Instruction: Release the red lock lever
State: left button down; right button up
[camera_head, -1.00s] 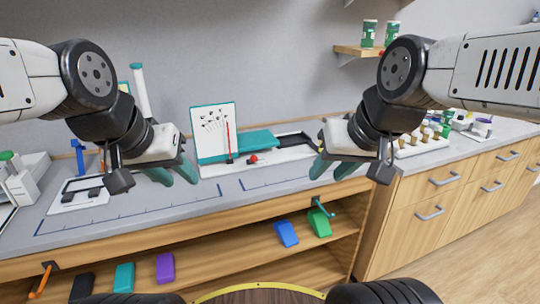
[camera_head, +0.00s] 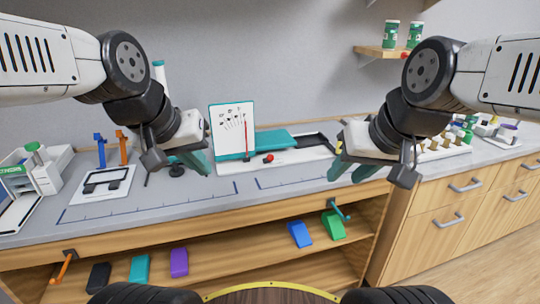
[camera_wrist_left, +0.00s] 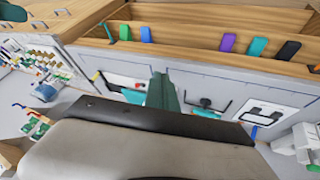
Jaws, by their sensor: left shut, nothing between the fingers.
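A thin upright red lever (camera_head: 247,134) with a dark foot stands in front of a white panel (camera_head: 231,125) on the bench in the head view. A red knob (camera_head: 268,158) sits low to its right; I cannot tell which of the two is the lock lever. My left gripper (camera_head: 194,164) is shut and empty, above the bench to the left of the panel. Its teal fingers (camera_wrist_left: 162,92) show together in the left wrist view. My right gripper (camera_head: 354,168) is open and empty, right of the panel over the bench's front part.
A teal block (camera_head: 275,140) and a dark tray (camera_head: 310,141) lie behind the red knob. Blue (camera_head: 100,151) and orange (camera_head: 123,147) posts stand at left. A green-lidded device (camera_head: 40,165) is farther left. Coloured blocks lie on the shelf (camera_head: 215,262) below. The bench front (camera_head: 150,210) is clear.

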aim_at(269, 159)
pick_arm(q)
jog(key=w+d+f+n, duration=0.3)
jog(key=w+n, duration=0.1)
jog(key=w, duration=0.4)
jog(key=w+d+f+n+y, duration=0.1)
jog(key=w+d+f+n, duration=0.3)
jog(key=w, duration=0.5)
jog(key=w+d+f+n+y, duration=0.1)
jog(key=w+d+f+n, duration=0.3)
jog(key=w, duration=0.5)
jog(key=shift+w+d+f+n+g, duration=0.15)
jog(key=shift+w+d+n+g, duration=0.1)
jog(key=shift+n+g, duration=0.15)
jog(key=x, duration=0.9)
jog(key=shift+w+f, duration=0.15)
jog(key=shift+f, duration=0.2)
jog(key=shift+w+d, duration=0.2)
jog(key=shift+w, duration=1.05)
jog(key=shift+w+d+r, duration=0.15)
jog(key=shift+w+r, duration=0.1)
jog(key=shift+w, duration=0.55)
